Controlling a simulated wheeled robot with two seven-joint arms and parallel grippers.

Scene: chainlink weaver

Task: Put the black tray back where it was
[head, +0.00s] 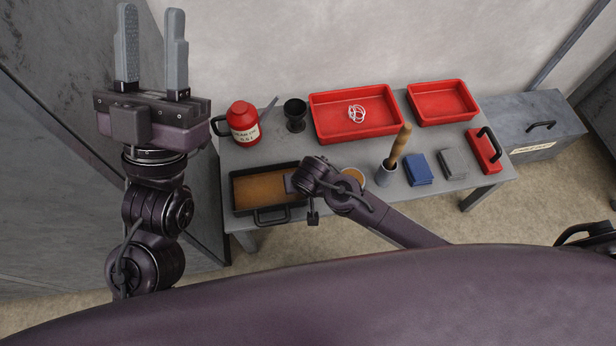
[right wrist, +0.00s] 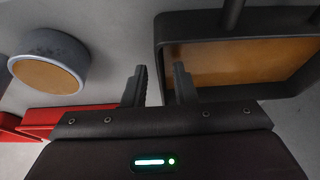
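The black tray (head: 235,193), with a brown inside and a black handle on its near side, lies flat at the table's near left corner. It also shows at the upper right of the right wrist view (right wrist: 161,55). My right gripper (head: 288,184) is low at the tray's right end, partly hidden by its own wrist in the head view. In the right wrist view its fingers (right wrist: 160,70) are apart, one on each side of the tray's end wall as seen; contact cannot be told. My left gripper (head: 151,14) is raised, open and empty, left of the table.
On the grey table (head: 335,155) stand a red jug (head: 243,122), a black goblet (head: 295,115), two red trays (head: 324,128) (head: 422,114), a round container (right wrist: 48,62), a grey cup with a wooden stick (head: 386,176), and blue (head: 418,170), grey and red items at right.

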